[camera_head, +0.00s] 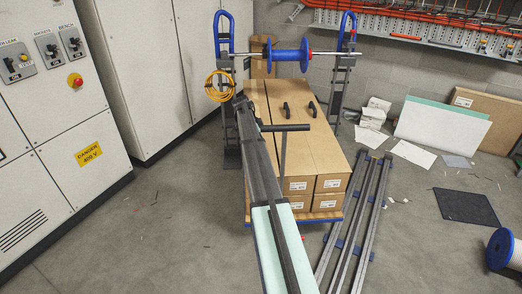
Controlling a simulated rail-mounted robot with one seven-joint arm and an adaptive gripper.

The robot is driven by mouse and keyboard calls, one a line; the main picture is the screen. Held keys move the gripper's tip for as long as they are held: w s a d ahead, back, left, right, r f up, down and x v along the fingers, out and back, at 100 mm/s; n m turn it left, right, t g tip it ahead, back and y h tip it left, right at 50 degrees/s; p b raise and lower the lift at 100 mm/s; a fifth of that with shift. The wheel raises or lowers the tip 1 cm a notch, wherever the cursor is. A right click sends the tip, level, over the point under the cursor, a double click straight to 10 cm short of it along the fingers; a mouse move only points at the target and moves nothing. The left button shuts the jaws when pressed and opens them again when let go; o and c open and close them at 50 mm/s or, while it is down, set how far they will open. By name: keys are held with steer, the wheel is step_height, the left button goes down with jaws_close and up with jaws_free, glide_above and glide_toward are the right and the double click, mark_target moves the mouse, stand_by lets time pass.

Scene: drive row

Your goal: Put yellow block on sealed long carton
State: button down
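Long brown cartons lie stacked side by side on a blue-edged base in the middle of the view. The upper right long carton (322,153) shows most of its top, which looks closed. The upper left long carton (296,163) is partly hidden by a long dark beam in front. I cannot tell which carton the task calls sealed. Two small black curved pieces (311,109) rest on the carton tops, apart from each other. I see no yellow block. My gripper is not in view.
The long dark beam (259,170) with a pale green face crosses the foreground. A blue reel (289,56) hangs on a stand behind; a yellow cable coil (219,87) hangs left. Grey cabinets (130,70) line the left. Metal rails (358,215) lie right. Floor left of the cartons is mostly clear.

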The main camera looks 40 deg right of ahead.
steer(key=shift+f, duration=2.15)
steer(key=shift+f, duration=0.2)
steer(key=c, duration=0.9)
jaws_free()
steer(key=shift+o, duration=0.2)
